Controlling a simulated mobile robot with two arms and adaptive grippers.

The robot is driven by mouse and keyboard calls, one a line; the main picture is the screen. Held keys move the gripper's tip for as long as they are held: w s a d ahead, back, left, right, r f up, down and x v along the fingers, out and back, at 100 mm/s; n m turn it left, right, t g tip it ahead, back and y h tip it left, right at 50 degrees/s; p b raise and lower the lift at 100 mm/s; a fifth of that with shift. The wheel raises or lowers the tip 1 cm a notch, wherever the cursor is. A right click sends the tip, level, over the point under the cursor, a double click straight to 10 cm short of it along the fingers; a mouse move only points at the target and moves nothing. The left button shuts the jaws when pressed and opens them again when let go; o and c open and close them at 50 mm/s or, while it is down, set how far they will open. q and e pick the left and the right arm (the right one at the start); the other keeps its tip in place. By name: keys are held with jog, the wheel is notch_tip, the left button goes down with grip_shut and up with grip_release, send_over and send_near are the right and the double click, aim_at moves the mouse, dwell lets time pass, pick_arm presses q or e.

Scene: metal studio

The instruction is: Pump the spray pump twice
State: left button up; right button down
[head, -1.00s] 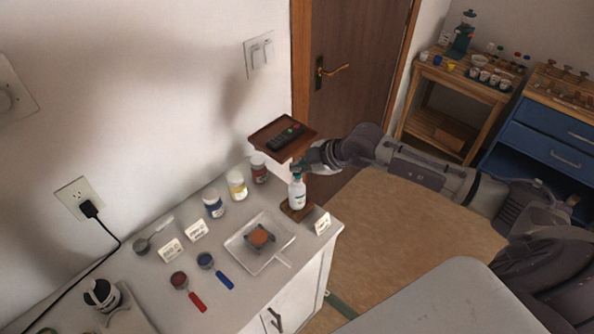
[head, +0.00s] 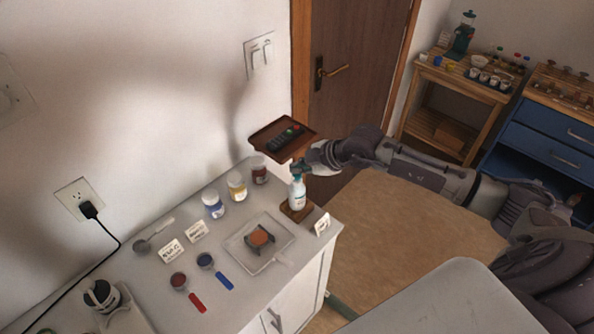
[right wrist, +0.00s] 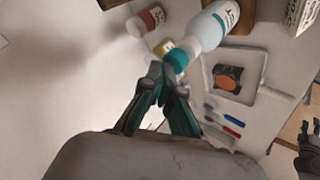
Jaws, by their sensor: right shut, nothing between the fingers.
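The spray pump is a white bottle (head: 297,195) with a teal pump head. It stands upright on a small wooden base (head: 296,212) near the cabinet's right edge. In the right wrist view the bottle (right wrist: 212,28) shows with its teal head (right wrist: 177,60) nearest the camera. My right gripper (head: 301,169) is shut and empty, with its fingertips (right wrist: 164,76) right at the pump head. I cannot tell whether they touch it. A dark, finger-like part (right wrist: 308,145) at the right edge of the wrist view may be my left gripper. The head view does not show the left gripper.
A wall shelf (head: 264,140) with a remote (head: 286,137) is just behind the gripper. Several jars, including a red-brown one (head: 259,171), stand along the wall.

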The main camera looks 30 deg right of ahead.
jog(key=shift+f, duration=0.25)
jog(key=shift+s+f, duration=0.2)
jog(key=shift+f, duration=0.15)
jog(key=shift+w+r, duration=0.1)
jog(key=shift+r, duration=0.15)
notch_tip(320, 180, up, 6)
jog(key=p, duration=0.5)
jog(key=shift+w+r+p, duration=0.1)
jog(key=shift+r+p, duration=0.15)
jog(key=shift+p, duration=0.15)
jog(key=shift+f, duration=0.1)
